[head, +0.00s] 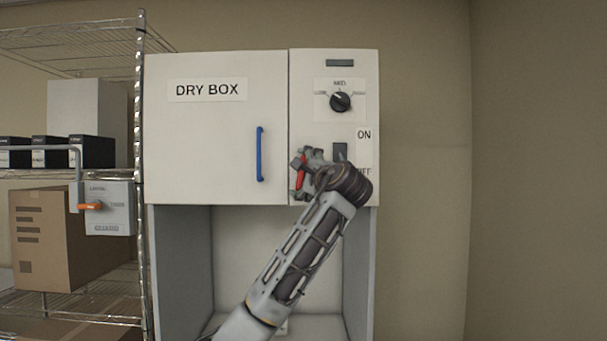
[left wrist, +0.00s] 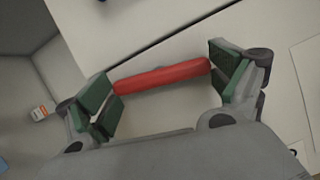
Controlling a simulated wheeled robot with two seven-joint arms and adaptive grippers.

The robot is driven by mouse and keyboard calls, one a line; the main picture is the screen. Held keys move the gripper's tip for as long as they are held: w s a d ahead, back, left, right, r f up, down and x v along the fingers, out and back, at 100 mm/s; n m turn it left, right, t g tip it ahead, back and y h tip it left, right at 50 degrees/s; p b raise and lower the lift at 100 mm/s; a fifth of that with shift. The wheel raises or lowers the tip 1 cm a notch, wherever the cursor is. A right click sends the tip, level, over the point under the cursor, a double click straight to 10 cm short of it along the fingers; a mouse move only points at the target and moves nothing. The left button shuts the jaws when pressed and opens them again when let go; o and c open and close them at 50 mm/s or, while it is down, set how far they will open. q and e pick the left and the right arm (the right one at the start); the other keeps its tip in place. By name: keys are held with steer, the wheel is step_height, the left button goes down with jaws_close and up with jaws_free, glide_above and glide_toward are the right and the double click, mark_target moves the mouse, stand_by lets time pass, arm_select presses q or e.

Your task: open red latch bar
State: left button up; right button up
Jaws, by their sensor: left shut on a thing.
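The red latch bar (head: 300,180) is on the front of the white dry box, by the seam between the door and the control panel. In the left wrist view the bar (left wrist: 162,76) spans between the two green finger pads, its ends against them. My left gripper (head: 302,172) is shut on the bar, and its wrist hides part of the panel beside it. The dry box door (head: 210,130) carries a blue handle (head: 260,154) and looks flush with the panel. My right gripper is not in view.
The control panel has a black knob (head: 340,102) and a switch (head: 340,151) close to my wrist. A wire rack (head: 140,150) with boxes stands at the left, with a grey guard box (head: 110,217) on it. The wall at right is clear.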

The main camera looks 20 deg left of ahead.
arm_select(q)
steer(key=shift+n+g, duration=0.4)
steer(key=shift+n, duration=0.7)
steer(key=o, duration=0.7)
steer(key=shift+s+d, duration=0.1)
steer(key=v, duration=1.1)
steer(key=shift+s, duration=0.35)
steer(key=shift+d+r, duration=0.1)
